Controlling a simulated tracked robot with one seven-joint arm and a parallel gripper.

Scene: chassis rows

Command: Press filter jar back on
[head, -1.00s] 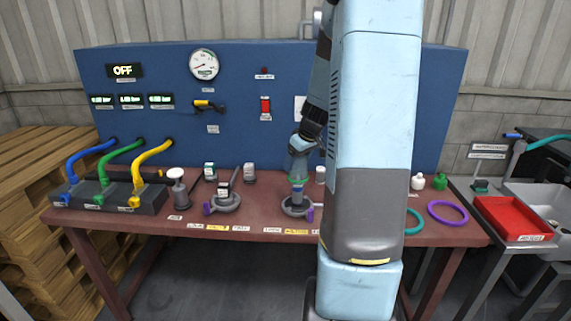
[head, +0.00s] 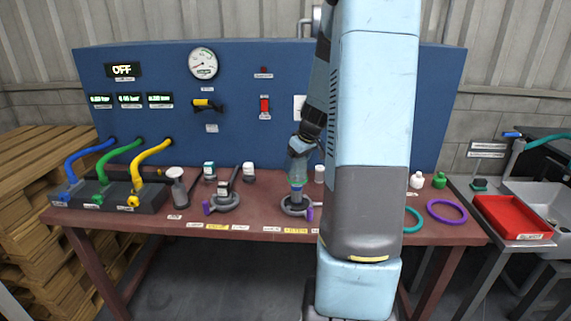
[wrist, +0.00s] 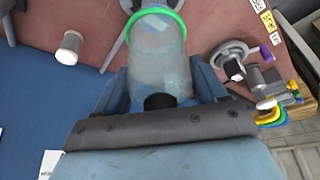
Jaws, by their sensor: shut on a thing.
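My gripper (head: 300,150) is shut on a clear jar, pointing down over the table. The jar (wrist: 158,55) has a green ring around its rim in the wrist view. In the head view the jar (head: 298,168) hangs upright above a grey round holder (head: 288,208) with a purple lever (head: 310,213). The jar's lower end is at or just above a blue part in this holder; I cannot tell whether they touch. In the wrist view the jar hides most of the holder. A second grey holder (head: 226,202) with a purple lever stands to the left.
Small capped containers (head: 249,173) stand behind the holders. A block with blue, green and yellow hoses (head: 105,195) is at the left. A purple ring (head: 447,211) and a red tray (head: 514,217) lie at the right. My arm hides part of the table.

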